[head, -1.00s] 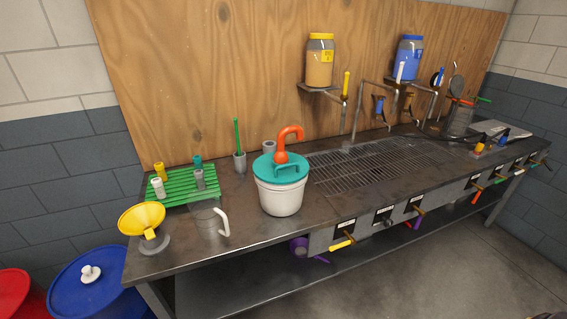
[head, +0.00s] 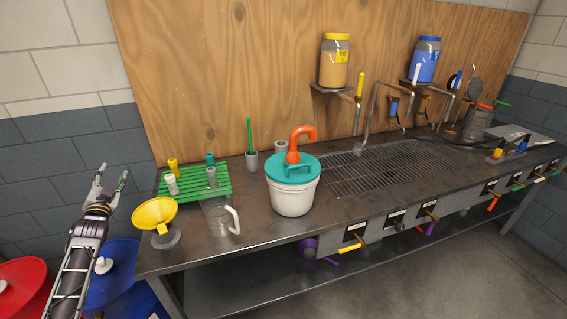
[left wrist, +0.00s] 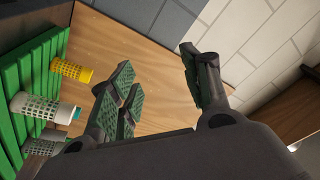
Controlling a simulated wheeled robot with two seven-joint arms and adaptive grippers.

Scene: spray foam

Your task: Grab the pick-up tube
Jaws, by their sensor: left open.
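My left gripper (head: 111,181) is raised at the far left, left of the green rack, open and empty. Its spread fingers also show in the left wrist view (left wrist: 160,92). The frames do not make clear which part is the pick-up tube. A curved orange tube (head: 304,134) stands on the teal lid (head: 291,169) of a white bucket (head: 292,196), well to the right of the gripper. Small perforated cylinders, yellow (head: 173,168), white (head: 171,184), grey (head: 211,177) and teal (head: 210,158), stand on the green slatted rack (head: 222,190). My right gripper is not in view.
A yellow funnel (head: 154,213), clear jug (head: 222,217) and grey holder with a green stick (head: 250,140) stand on the metal bench (head: 250,245). Blue (head: 112,265) and red (head: 22,283) drums stand at left. The front bench strip is partly clear.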

